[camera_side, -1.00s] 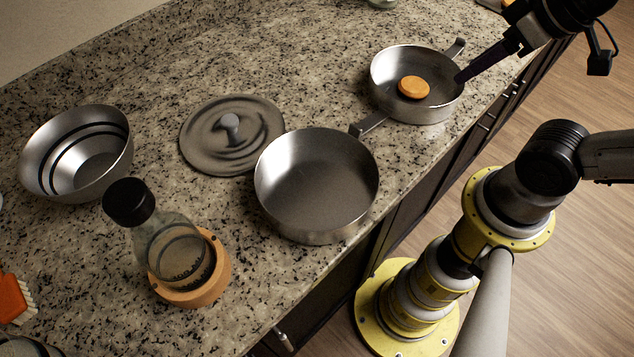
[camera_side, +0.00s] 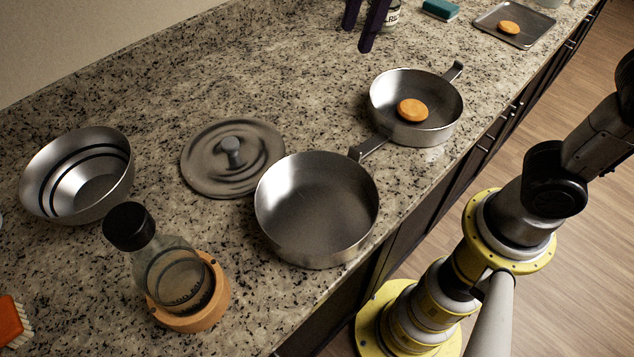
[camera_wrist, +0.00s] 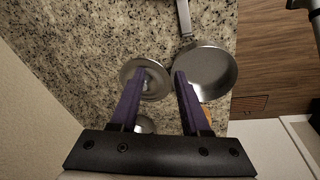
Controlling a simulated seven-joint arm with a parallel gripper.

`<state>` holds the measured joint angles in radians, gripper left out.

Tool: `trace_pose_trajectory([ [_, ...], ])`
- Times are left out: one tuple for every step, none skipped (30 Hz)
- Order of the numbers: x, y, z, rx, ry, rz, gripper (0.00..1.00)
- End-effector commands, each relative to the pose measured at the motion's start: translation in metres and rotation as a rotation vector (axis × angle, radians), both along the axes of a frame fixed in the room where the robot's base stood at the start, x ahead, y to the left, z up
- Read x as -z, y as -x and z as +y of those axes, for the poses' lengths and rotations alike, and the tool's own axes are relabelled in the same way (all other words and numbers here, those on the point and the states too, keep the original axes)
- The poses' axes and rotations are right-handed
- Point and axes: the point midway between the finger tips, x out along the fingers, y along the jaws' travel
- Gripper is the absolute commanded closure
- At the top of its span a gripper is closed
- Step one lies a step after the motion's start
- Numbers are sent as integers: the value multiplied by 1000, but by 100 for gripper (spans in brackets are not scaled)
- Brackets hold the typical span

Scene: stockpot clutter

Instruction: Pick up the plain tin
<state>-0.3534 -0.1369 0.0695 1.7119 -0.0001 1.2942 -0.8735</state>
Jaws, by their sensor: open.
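I cannot pick out a plain tin with certainty in either view. A jar or can with a dark-lettered pale label (camera_side: 393,15) is cut off by the top edge of the side view, partly behind a finger. My gripper (camera_side: 358,38) hangs at the top middle of the side view, its two purple fingers apart with nothing between them. In the wrist view my gripper (camera_wrist: 160,77) is open and pointed down toward the counter. A small grey rounded thing (camera_wrist: 144,125) shows between the fingers' bases, too small to identify.
A steel pan (camera_side: 317,207), a pan holding an orange disc (camera_side: 412,110), a lid (camera_side: 215,185), a bowl (camera_side: 85,205) and a bottle (camera_side: 130,228) in a wooden ring stand on the counter. A sponge (camera_side: 440,9) and tray (camera_side: 535,35) are at top right.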

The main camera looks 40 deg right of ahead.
Motion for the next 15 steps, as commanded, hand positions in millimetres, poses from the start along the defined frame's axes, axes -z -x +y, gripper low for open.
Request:
trace_pose_trajectory([
  [7, -13, 23, -78, 18, 33, 54],
  [11, -19, 35, -118, 27, 47, 54],
  [17, -25, 51, -165, 39, 67, 54],
  [23, -29, 63, -195, 47, 80, 54],
  [28, -32, 74, -219, 54, 93, 54],
  [36, -35, 88, -246, 62, 109, 54],
  [42, -36, 97, -263, 68, 119, 54],
  [47, -37, 105, -279, 73, 129, 54],
  [55, -37, 115, -298, 80, 142, 54],
  [60, -36, 120, -309, 87, 152, 54],
  [65, -34, 124, -320, 93, 163, 54],
  [71, -31, 129, -333, 100, 174, 54],
  [73, -30, 131, -339, 103, 179, 54],
  [75, -29, 133, -343, 104, 180, 54],
  [77, -28, 134, -347, 104, 179, 54],
])
